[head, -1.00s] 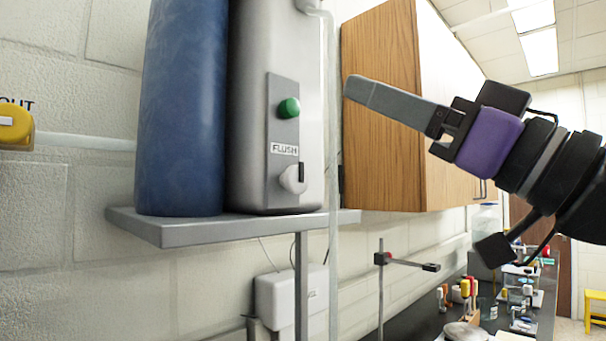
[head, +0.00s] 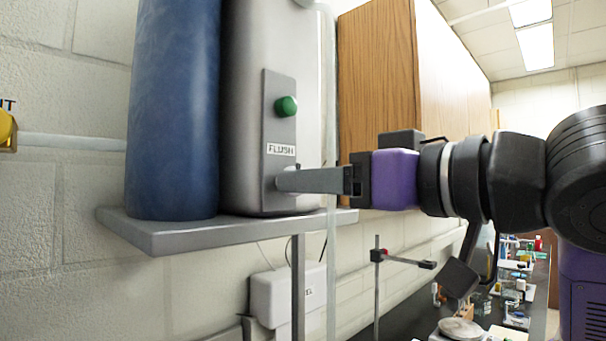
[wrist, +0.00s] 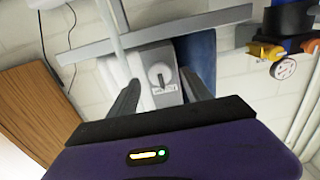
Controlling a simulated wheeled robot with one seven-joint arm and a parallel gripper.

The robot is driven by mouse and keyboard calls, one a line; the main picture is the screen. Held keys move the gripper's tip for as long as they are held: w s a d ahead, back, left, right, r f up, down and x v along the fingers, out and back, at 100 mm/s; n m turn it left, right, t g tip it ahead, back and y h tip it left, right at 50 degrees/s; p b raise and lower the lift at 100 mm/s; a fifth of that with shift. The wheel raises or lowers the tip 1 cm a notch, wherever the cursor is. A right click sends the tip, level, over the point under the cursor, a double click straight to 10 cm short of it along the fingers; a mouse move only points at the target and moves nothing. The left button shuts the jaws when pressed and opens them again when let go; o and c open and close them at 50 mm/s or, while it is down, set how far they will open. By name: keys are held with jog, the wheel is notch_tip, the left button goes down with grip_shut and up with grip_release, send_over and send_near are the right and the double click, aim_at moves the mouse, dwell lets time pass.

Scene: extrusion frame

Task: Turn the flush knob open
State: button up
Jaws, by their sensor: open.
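The flush knob (wrist: 160,76) is a round white knob with a dark pointer line, seen in the wrist view between my two fingers. It sits on a grey plate below the FLUSH label (head: 281,149) on a silver tank (head: 243,90). In the head view my fingers hide the knob. My gripper (head: 283,181) reaches in from the right with its fingertips at the plate, at the knob's height. It also shows in the wrist view (wrist: 160,80), open, with a finger on each side of the knob. I cannot tell whether the fingers touch it.
A green button (head: 286,106) is above the label. A blue cylinder (head: 172,110) stands left of the tank on a grey shelf (head: 160,236). A clear vertical pipe (head: 331,240) runs close by my fingers. A wooden cabinet (head: 375,80) is behind my gripper.

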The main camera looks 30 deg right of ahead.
jog(key=shift+x, duration=1.45)
jog(key=shift+c, duration=0.5)
grip_shut()
jog(key=shift+n+b, duration=2.15)
jog(key=shift+n, duration=6.85)
